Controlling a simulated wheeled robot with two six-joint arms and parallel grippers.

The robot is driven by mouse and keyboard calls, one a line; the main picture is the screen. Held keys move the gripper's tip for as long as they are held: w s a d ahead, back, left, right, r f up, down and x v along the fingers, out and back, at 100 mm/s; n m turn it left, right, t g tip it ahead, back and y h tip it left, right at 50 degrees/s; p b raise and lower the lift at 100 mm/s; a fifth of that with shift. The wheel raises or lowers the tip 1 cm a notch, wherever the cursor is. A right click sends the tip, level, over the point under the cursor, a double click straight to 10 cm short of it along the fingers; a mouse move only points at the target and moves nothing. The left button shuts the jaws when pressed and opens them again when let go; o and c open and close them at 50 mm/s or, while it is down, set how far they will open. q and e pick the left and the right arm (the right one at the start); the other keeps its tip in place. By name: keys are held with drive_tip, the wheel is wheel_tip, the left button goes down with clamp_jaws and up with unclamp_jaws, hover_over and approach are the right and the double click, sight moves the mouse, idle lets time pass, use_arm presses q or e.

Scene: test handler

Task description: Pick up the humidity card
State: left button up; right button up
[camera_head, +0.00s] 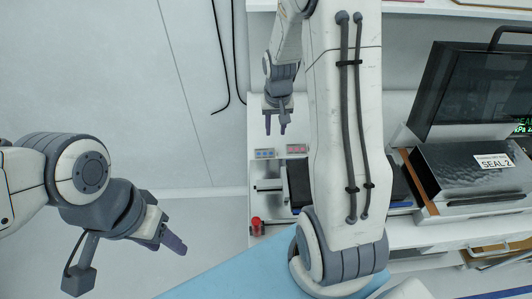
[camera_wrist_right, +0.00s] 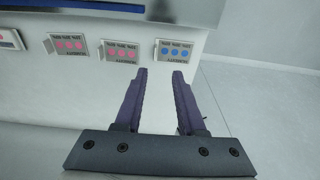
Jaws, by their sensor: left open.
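Several humidity cards lie on the white surface. One has blue dots (camera_head: 264,153); it also shows in the right wrist view (camera_wrist_right: 174,52), ahead of the right fingertip. A card with pink dots (camera_head: 296,149) lies beside it. The right wrist view shows two pink-dotted cards, one near the middle (camera_wrist_right: 120,50) and one further left (camera_wrist_right: 68,45). My right gripper (camera_head: 275,131) is open and empty, close to the blue-dotted card; its two fingers (camera_wrist_right: 162,76) stand apart. My left gripper (camera_head: 168,237) is open, away from the cards at the left.
A red round object (camera_head: 257,226) stands at the bench's left edge. A dark machine labelled SEAL 2 (camera_head: 475,165) stands at the right. My right arm hides part of the bench. The floor to the left of the bench is clear.

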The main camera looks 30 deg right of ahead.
approach(266, 152)
drive_tip(key=s+d, duration=0.1)
drive_tip(key=s+d+f, duration=0.1)
drive_tip(key=shift+d+f+p, duration=0.15)
drive_tip(key=shift+d+p, duration=0.2)
drive_tip(key=shift+d, duration=0.05)
drive_tip(key=shift+w+d+f+p, duration=0.1)
drive_tip(key=shift+f+p, duration=0.2)
drive_tip(key=shift+f, duration=0.25)
drive_tip(key=f, duration=0.1)
drive_tip(key=f+p, duration=0.1)
drive_tip(key=f, duration=0.1)
drive_tip(key=shift+w+d+f, duration=0.15)
drive_tip(key=shift+w, duration=0.05)
drive_tip(key=shift+f, duration=0.45)
clamp_jaws()
